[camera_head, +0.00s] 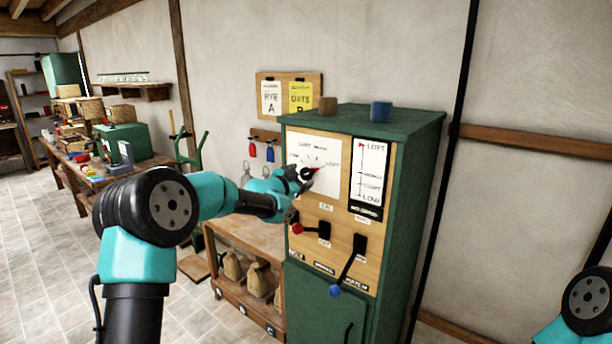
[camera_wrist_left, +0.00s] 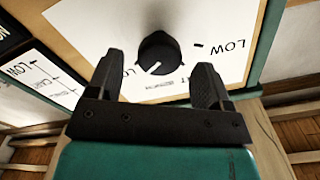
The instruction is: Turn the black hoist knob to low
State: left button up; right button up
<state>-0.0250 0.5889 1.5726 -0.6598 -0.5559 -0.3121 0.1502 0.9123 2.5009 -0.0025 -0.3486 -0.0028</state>
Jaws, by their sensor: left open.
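The black hoist knob (camera_wrist_left: 160,50) is on a white dial plate (camera_wrist_left: 90,20), with a white pointer line on its face. In the left wrist view, where the lettering is upside down, the line points down and left, away from the LOW mark (camera_wrist_left: 228,46) at the right. My left gripper (camera_wrist_left: 160,66) is open, with one finger on each side of the knob and a visible gap to each. In the head view, my left gripper (camera_head: 301,179) is at the dial plate (camera_head: 318,145) and hides much of the knob. My right gripper is out of view.
A green cabinet (camera_head: 420,165) carries the wooden panel. A vertical LOFT-to-LOW scale (camera_head: 371,170) is right of the dial. Below are a red-tipped lever (camera_head: 297,228) and a blue-tipped lever (camera_head: 335,290). A blue cup (camera_head: 381,111) and a brown cup (camera_head: 328,104) stand on top.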

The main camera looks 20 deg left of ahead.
aim_at(304, 175)
pick_arm(q)
jog(key=shift+x, duration=1.65)
jog(key=shift+c, duration=0.4)
jog(key=c, duration=0.8)
